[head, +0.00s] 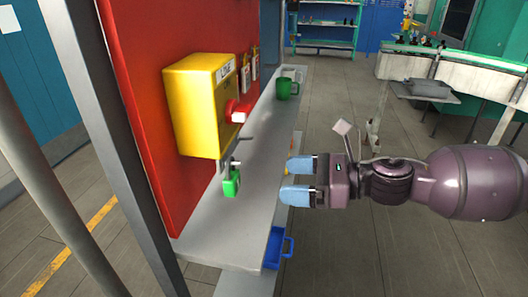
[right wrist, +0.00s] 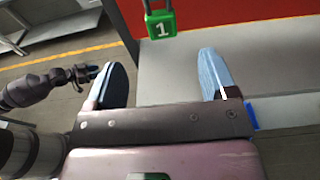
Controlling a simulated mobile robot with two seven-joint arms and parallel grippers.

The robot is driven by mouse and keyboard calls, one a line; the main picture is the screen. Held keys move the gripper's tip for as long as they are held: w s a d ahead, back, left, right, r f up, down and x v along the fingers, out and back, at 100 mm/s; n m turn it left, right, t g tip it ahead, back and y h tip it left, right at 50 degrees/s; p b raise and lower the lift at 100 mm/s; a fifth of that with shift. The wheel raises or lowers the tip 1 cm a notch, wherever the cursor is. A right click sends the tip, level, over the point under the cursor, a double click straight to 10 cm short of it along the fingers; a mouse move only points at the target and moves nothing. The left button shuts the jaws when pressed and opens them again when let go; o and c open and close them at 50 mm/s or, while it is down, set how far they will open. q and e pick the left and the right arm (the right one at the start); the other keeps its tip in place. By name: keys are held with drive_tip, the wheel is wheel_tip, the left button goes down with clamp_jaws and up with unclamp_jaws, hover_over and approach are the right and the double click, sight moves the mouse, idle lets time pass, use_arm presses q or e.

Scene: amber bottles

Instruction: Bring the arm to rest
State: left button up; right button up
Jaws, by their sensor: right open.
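My right gripper (head: 291,181) reaches in from the right in the head view. Its blue fingers are apart with nothing between them, beside a grey ledge (head: 215,238). In the right wrist view, the same open gripper (right wrist: 162,72) shows both fingertips with bare ledge between and beyond them. A green padlock (head: 232,184) hangs under a yellow box (head: 197,100), apart from the fingers; it is marked 1 in the right wrist view (right wrist: 161,26). My left arm's dark gripper (right wrist: 86,74) is small at the left of the right wrist view, its jaws unclear.
The yellow box with a red knob (head: 238,111) sits on a red panel (head: 140,45). Tags hang beside it. Open floor lies right of the ledge.

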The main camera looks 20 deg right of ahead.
drive_tip(key=w+d+f+m+t+h, duration=0.1)
drive_tip(key=w+d+m+t, duration=0.15)
drive_tip(key=m, duration=0.55)
drive_tip(key=w+d+f+m+t+h, duration=0.1)
drive_tip(key=w+m+h, duration=0.15)
drive_tip(key=m, duration=0.55)
wheel_tip(320, 180, down, 11)
drive_tip(key=d+m+t+h, duration=0.2)
drive_tip(key=m+t+h, duration=0.15)
drive_tip(key=m, duration=1.15)
drive_tip(key=s+f+m+g+h, duration=0.4)
drive_tip(key=s+f+m+h, duration=0.2)
drive_tip(key=s+f+m, duration=0.9)
drive_tip(key=shift+s+d+f+g+h, duration=0.15)
drive_tip(key=shift+s+f+g+h, duration=0.25)
drive_tip(key=shift+s+f, duration=2.5)
drive_tip(key=x, duration=0.2)
drive_tip(key=shift+w+f, duration=0.2)
drive_tip(key=shift+f, duration=0.2)
